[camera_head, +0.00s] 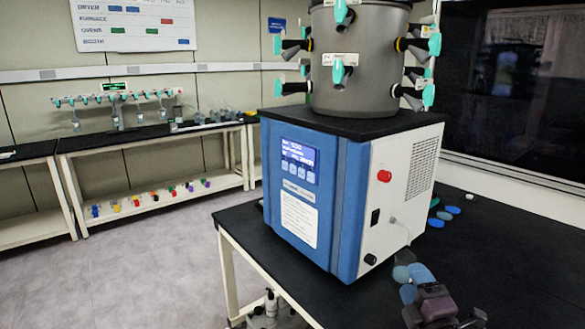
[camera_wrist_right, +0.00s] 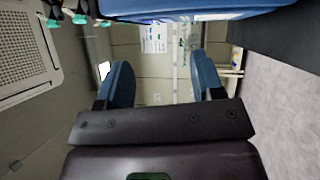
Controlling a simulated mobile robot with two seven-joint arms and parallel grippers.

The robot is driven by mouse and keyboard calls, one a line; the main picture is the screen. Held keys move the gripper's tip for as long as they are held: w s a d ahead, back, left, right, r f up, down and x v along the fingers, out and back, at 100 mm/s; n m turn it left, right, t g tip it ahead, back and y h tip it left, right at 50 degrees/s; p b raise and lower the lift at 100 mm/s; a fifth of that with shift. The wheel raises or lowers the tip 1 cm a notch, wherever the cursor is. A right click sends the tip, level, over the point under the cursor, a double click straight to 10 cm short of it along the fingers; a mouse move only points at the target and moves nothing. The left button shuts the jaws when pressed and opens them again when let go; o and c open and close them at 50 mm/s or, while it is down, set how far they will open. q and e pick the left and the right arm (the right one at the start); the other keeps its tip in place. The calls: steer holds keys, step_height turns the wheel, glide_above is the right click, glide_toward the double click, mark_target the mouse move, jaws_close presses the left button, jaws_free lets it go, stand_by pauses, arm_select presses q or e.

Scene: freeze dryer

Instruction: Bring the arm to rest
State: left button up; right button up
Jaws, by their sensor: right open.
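My right gripper (camera_head: 411,281) is low at the right in the head view, over the black bench beside the freeze dryer. In the right wrist view its two blue fingers (camera_wrist_right: 160,68) stand wide apart with nothing between them. The freeze dryer (camera_head: 309,206) is a blue and white cabinet with a lit display. A grey drum (camera_head: 355,85) with several teal-handled valves sits on top. My left gripper is not in view.
The black bench top (camera_head: 500,250) is mostly bare right of the dryer. Blue and green discs (camera_head: 435,222) lie by the dryer's right side. Side benches (camera_head: 150,133) with a valve rack (camera_head: 117,99) stand at the back left. Grey floor lies between.

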steer(key=s+d+f+m+g+h, duration=0.3)
steer(key=s+f+m+g, duration=0.1)
steer(key=s+f+m, duration=0.3)
steer(key=s+d+f+m+g+h, duration=0.3)
steer(key=s+f+m+g+h, duration=0.15)
steer(key=s+m, duration=0.4)
steer(key=s+a+f+m+g+y, duration=0.15)
steer(key=s+g, duration=0.25)
steer(key=s, duration=0.4)
steer(key=s+a+f+m+g+y, duration=0.1)
steer(key=s+f+m+g+y, duration=0.2)
steer(key=s, duration=0.6)
arm_select(q)
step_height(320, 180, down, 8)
steer(key=b, duration=0.7)
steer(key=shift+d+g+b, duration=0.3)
steer(key=shift+b, duration=0.1)
arm_select(e)
steer(key=w+f+t, duration=0.3)
steer(key=w+f, duration=0.1)
steer(key=f, duration=0.5)
steer(key=w+f+n+t, duration=0.1)
steer(key=w+f+t, duration=0.2)
steer(key=f, duration=0.6)
steer(key=shift+w+a+t, duration=0.3)
steer(key=shift+w+t, duration=0.05)
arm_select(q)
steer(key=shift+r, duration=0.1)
